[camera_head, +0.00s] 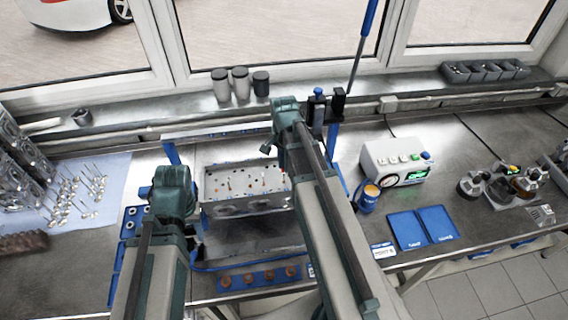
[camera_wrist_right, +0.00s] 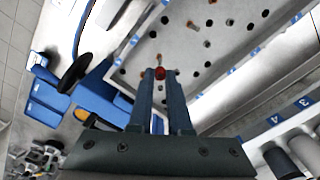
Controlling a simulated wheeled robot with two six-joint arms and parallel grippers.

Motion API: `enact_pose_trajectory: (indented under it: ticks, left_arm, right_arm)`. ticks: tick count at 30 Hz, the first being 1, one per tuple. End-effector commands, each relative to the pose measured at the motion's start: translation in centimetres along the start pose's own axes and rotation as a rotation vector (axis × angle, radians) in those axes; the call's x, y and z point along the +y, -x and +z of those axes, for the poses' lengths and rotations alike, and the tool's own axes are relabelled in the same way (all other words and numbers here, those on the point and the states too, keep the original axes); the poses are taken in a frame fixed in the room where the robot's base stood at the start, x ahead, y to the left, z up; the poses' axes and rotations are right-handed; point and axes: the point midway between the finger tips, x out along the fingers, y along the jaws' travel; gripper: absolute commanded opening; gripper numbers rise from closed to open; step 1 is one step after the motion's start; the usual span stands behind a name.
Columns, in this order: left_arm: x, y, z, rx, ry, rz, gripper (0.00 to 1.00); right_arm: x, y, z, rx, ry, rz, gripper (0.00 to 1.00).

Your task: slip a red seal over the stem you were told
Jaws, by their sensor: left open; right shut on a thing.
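The cylinder head (camera_head: 248,204) is a grey metal block with many holes, standing on the bench in the middle of the head view. It also fills the upper part of the right wrist view (camera_wrist_right: 240,62). My right gripper (camera_wrist_right: 160,80) is shut on a small red seal (camera_wrist_right: 160,72) at its fingertips, over the head's top face. A thin stem shows just beyond the seal; I cannot tell whether the seal is around it. Other stems (camera_wrist_right: 207,43) stand in the head. My left gripper (camera_head: 172,188) is open, left of the head, its fingertips mostly hidden.
A blue strip (camera_head: 236,281) with several reddish parts lies in front of the head. Valves lie on a pale cloth (camera_head: 112,205) at left. A blue can (camera_head: 368,199), a tester box (camera_head: 395,160) and blue trays (camera_head: 437,222) stand at right. Grey canisters (camera_head: 241,82) stand on the sill.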

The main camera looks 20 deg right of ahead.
Motion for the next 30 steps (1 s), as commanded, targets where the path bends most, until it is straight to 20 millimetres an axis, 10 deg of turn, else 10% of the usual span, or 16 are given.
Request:
enact_pose_trajectory:
  ticks: [30]
  left_arm:
    - [0.2, -2.0, -0.1, 0.000, 0.000, 0.000, 0.50]
  right_arm:
    - [0.0, -2.0, 0.0, 0.000, 0.000, 0.000, 0.00]
